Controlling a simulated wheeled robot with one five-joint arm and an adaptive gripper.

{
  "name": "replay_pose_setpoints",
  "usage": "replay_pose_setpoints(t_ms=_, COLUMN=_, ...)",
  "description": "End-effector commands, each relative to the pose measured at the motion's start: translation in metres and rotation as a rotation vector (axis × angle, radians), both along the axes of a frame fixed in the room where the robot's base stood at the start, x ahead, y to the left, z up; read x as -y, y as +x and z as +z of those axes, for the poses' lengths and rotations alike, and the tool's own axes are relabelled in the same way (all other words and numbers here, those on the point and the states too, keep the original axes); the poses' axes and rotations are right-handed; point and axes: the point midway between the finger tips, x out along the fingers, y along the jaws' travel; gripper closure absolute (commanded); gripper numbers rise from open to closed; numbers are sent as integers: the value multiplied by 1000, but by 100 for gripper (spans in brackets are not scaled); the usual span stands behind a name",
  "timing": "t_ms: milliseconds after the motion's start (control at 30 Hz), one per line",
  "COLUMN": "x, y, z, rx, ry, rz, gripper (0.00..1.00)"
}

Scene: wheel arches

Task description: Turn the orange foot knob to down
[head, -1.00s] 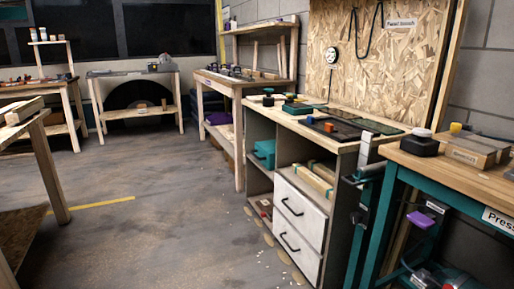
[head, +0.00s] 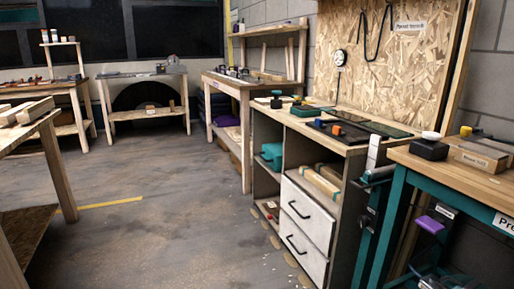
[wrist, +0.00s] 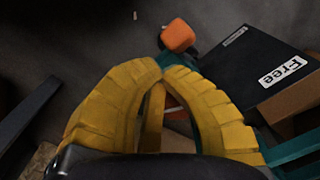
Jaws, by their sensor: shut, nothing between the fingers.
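An orange knob (wrist: 178,36), block-shaped with rounded edges, shows in the wrist view just beyond my fingertips. It sits by a teal part, and I cannot tell which way it is set. My gripper (wrist: 163,70) has yellow ribbed fingers that meet at the tips, with nothing between them. The tips appear apart from the knob, which lies above and slightly right of them in the picture. My gripper does not show in the head view. I cannot make out the foot knob there.
A black panel labelled "Free" (wrist: 275,70) lies right of the knob. In the head view, a teal-framed bench (head: 455,180) stands at right, next to a cabinet with white drawers (head: 305,212). Open floor (head: 150,240) lies at left, beside a wooden table (head: 52,165).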

Motion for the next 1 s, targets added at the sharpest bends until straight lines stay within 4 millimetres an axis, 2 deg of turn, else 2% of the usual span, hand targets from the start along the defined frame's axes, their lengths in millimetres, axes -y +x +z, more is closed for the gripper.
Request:
replay_pose_setpoints(t_ms=33, x=10, y=4, z=3, rx=-1, ry=-29, rz=10, gripper=100)
replay_pose_setpoints(t_ms=1000, x=16, y=22, z=3, rx=0, ry=-31, rz=-2, gripper=100)
